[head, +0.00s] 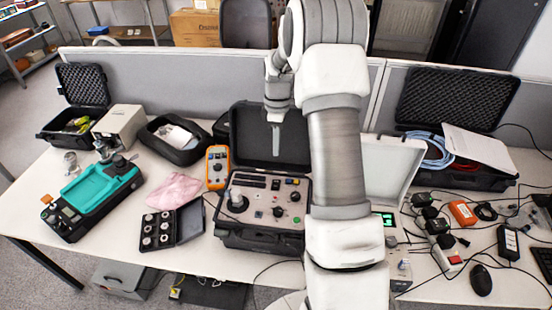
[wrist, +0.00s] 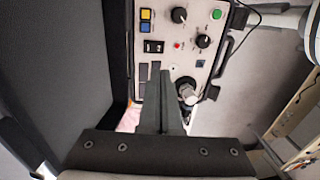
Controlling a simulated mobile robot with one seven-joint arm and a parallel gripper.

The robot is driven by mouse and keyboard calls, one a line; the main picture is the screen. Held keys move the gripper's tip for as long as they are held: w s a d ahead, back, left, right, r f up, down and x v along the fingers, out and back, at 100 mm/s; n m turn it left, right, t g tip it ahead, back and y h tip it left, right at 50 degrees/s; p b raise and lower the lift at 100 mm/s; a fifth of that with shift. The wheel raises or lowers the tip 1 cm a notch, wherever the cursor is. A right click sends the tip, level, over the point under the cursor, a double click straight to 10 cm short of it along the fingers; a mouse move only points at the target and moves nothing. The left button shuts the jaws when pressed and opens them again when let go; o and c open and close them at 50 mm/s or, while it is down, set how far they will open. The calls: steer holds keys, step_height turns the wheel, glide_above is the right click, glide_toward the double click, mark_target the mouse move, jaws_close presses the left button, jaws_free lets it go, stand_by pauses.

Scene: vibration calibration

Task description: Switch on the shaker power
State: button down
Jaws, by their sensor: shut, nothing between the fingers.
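The shaker is an open black case (head: 262,240) with a light grey control panel (head: 252,218) facing up, left of my arm in the head view. The panel (wrist: 193,28) also fills the top middle of the wrist view. A black rocker switch (wrist: 153,46) sits below a yellow button (wrist: 145,14) and a blue button (wrist: 145,27); which of them is the power control I cannot read. My gripper (head: 276,150) is shut and empty, above the panel, in front of the raised lid. In the wrist view the fingers (wrist: 158,68) point at the panel, just below the rocker switch.
The raised black lid (head: 285,130) stands behind the panel. A round shaker head (wrist: 187,90) rises from the panel beside my fingers. An orange meter (head: 217,167) and a weights case (head: 163,228) lie to the left. Cables and adapters (head: 440,235) crowd the right.

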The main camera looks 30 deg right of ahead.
mark_target(276, 187)
steer(key=f, duration=0.4)
steer(key=s+f+p, duration=0.1)
steer(key=f, duration=0.3)
steer(key=a+f+p, duration=0.1)
steer(key=f, duration=0.3)
steer(key=shift+s+f, duration=0.15)
steer(key=shift+f, duration=0.1)
steer(key=shift+s+f+b, duration=0.1)
steer(key=shift+f+b, duration=0.3)
steer(key=shift+b, duration=0.25)
steer(key=shift+s+r, duration=0.1)
